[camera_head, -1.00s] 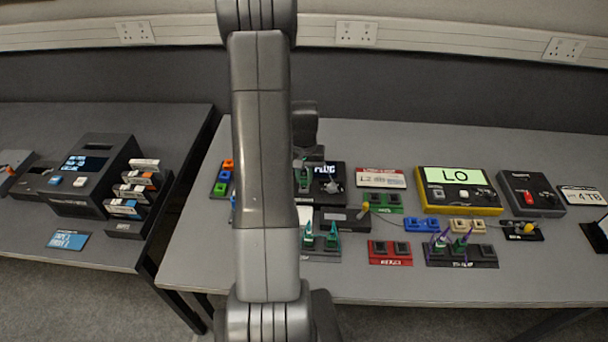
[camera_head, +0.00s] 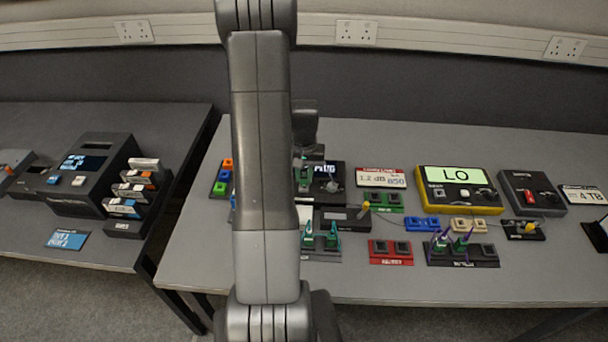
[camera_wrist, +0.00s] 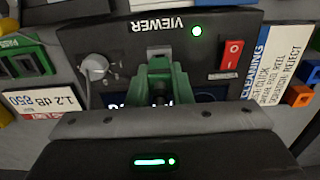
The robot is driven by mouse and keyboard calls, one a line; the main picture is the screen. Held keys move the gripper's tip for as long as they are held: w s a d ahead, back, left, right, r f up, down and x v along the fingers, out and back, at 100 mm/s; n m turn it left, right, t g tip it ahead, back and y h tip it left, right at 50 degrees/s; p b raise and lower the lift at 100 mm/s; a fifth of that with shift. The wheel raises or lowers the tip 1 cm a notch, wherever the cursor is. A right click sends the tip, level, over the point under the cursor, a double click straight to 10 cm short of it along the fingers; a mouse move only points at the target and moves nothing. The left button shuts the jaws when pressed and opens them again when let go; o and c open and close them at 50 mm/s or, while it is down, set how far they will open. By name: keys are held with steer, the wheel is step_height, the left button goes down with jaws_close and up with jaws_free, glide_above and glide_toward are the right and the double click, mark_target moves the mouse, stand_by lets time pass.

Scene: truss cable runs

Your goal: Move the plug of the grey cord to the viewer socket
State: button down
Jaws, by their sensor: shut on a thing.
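The viewer (camera_wrist: 222,40) fills the upper middle of the wrist view, with a lit green lamp and a red switch. In the head view the viewer (camera_head: 338,174) sits just right of my arm. The same green piece (camera_head: 304,178) shows beside my arm. Its cord is hidden, so I cannot confirm its colour. A round grey piece (camera_wrist: 96,66) is beside the plug.
Close by are a dB display card (camera_head: 381,178), a green socket block (camera_head: 386,202), a dark box (camera_head: 342,218) and a stand with green plugs (camera_head: 322,242). A thin cord (camera_head: 400,216) runs between yellow plugs. The table's front strip is clear.

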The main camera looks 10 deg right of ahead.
steer(key=shift+f+b, duration=0.8)
steer(key=shift+b, duration=0.2)
stand_by(0.7)
steer(key=c, duration=1.2)
jaws_free()
steer(key=shift+r, duration=0.1)
steer(key=shift+r+p, duration=1.55)
steer(key=shift+r, duration=0.9)
steer(key=shift+r+p, duration=1.25)
steer(key=shift+r, duration=0.8)
steer(key=shift+f, duration=0.1)
